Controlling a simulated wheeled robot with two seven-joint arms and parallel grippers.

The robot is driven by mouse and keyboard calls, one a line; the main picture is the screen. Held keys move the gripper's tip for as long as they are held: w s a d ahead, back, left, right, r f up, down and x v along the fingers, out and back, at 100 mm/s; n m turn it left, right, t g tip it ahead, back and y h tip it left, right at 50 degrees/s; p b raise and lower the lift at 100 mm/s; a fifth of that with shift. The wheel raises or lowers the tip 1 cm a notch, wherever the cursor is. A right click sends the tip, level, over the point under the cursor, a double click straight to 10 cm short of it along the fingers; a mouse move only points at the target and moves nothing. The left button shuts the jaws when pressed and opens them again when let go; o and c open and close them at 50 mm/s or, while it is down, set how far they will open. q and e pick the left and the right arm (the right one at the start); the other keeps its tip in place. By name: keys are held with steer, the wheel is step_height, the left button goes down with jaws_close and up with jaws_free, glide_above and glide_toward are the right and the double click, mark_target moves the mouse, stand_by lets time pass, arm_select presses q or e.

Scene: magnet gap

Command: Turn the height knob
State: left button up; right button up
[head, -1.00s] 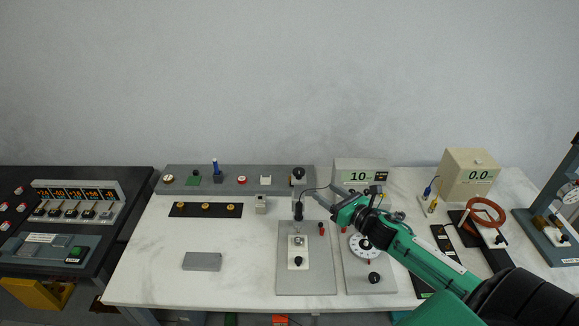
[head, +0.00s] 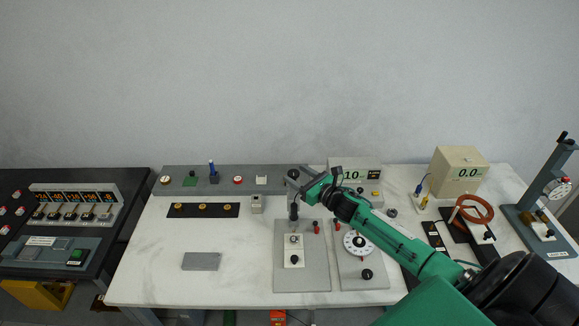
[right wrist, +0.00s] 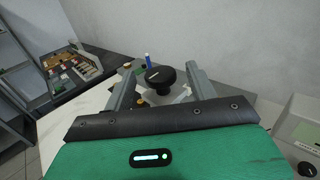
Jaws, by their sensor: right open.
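The black round height knob (head: 292,174) sits at the top of a dark post standing at the back of a grey base plate (head: 287,275). In the right wrist view the knob (right wrist: 160,77) has a pale mark on its top and appears between my two fingers, with a visible gap on each side. My right gripper (head: 303,174) is open and comes in from the right at the knob's height. It also shows in the right wrist view (right wrist: 163,72). Part of the post is hidden behind the gripper. My left gripper is not in view.
A grey rail (head: 226,181) with small parts, including a blue peg (head: 212,168), lies behind. A white dial (head: 357,243) stands on the plate to the right, with a display box (head: 355,168) behind it. The left part of the white table (head: 150,255) is mostly clear.

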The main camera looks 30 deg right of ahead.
steer(key=shift+p+x, duration=0.65)
steer(key=shift+x, duration=1.45)
steer(key=shift+a, duration=0.1)
steer(key=c, duration=1)
